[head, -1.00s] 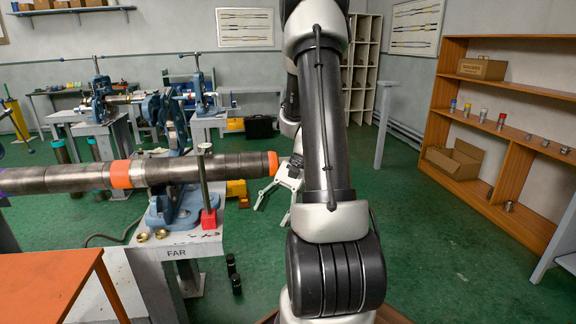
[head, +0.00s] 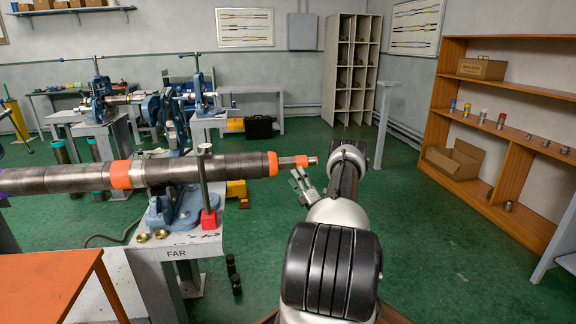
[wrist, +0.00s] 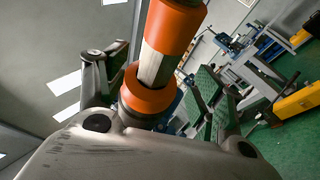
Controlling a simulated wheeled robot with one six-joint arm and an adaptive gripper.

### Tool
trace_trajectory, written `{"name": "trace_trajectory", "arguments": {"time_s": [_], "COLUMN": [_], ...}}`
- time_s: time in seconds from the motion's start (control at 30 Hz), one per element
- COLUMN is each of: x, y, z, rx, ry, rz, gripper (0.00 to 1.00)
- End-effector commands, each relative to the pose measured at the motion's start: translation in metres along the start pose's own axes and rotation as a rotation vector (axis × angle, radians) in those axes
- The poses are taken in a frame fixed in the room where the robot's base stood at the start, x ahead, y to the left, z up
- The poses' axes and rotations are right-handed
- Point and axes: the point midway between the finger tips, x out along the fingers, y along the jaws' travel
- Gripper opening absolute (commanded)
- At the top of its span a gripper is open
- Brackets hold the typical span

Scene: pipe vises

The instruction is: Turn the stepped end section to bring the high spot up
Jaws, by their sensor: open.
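The stepped end section (head: 288,162) sticks out at the right end of the long grey pipe (head: 215,167), past a wide orange collar (head: 272,163). It is thinner and has an orange band near its tip. In the wrist view the end section (wrist: 154,68) runs down the middle, its banded tip toward my palm. My gripper (head: 302,180) is open, just below the tip in the head view. In the wrist view its fingers stand on either side of the end section, with visible gaps. I cannot make out the high spot.
A blue vise (head: 172,212) on a stand marked FAR holds the pipe, with a red block (head: 209,219) beside it. An orange table (head: 55,285) is at the front left. Wooden shelves (head: 508,150) stand right.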

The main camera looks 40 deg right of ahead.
Motion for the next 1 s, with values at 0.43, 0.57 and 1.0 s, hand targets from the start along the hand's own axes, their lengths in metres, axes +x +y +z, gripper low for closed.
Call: {"name": "trace_trajectory", "arguments": {"time_s": [0.43, 0.57, 1.0], "x": [0.067, 0.074, 0.074], "y": [0.001, 0.001, 0.000], "z": [-0.001, -0.002, -0.001], "rx": [0.006, 0.006, 0.006], "ry": [0.004, 0.003, 0.003], "rz": [0.001, 0.000, -0.001], "gripper": [0.68, 0.68, 0.31]}}
